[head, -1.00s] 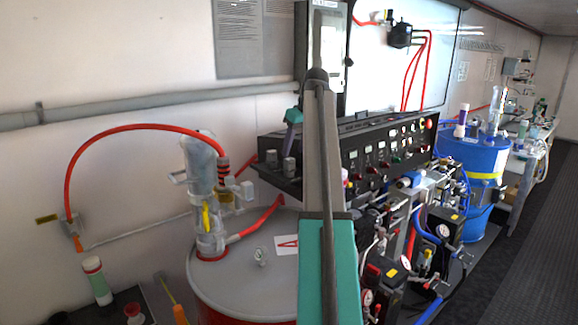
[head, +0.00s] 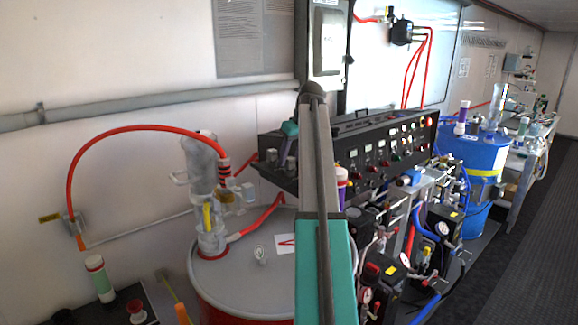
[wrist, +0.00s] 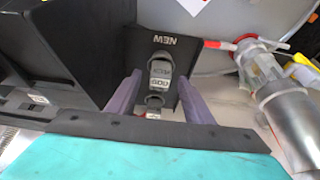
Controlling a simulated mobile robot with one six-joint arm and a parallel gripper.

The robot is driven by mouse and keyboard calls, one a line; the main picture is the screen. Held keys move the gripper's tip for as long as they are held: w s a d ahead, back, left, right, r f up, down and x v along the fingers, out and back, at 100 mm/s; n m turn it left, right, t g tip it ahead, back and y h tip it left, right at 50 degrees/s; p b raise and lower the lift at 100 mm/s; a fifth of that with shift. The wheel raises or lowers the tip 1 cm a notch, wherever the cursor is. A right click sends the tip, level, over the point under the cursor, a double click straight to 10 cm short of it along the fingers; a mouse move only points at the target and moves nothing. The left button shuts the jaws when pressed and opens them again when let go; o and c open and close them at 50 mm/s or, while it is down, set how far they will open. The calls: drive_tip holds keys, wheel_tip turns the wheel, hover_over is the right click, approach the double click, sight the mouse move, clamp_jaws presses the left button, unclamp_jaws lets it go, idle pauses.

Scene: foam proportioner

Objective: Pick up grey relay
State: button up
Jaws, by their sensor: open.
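A small grey relay (wrist: 160,72) with dark lettering stands on a black shelf (wrist: 142,42) marked NEW in the wrist view. A second grey piece (wrist: 155,100) shows just below it. My gripper (wrist: 161,80) is open, with one purple finger on each side of the relay. I cannot tell whether the fingers touch it. In the head view, my gripper (head: 289,132) is small and partly hidden by my arm, over the shelf's left end. Two grey blocks, one at the left (head: 271,156) and one under my gripper (head: 290,165), show there.
The black control panel (head: 385,145) rises right beside the shelf. A drum with a grey lid (head: 225,275) stands below, with a clear cylinder (head: 207,190) and red hose (head: 130,128). Pipes and gauges crowd the lower right.

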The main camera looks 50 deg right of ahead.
drive_tip(key=c, duration=1.1)
drive_tip(key=shift+r, duration=0.15)
drive_tip(key=shift+c, duration=0.2)
wheel_tip(320, 180, up, 10)
drive_tip(key=b, duration=0.1)
drive_tip(key=shift+b, duration=0.3)
wheel_tip(320, 180, up, 5)
drive_tip(key=p, duration=0.5)
hover_over(291, 158)
drive_tip(key=shift+s+a, duration=0.15)
drive_tip(key=shift+f, duration=0.2)
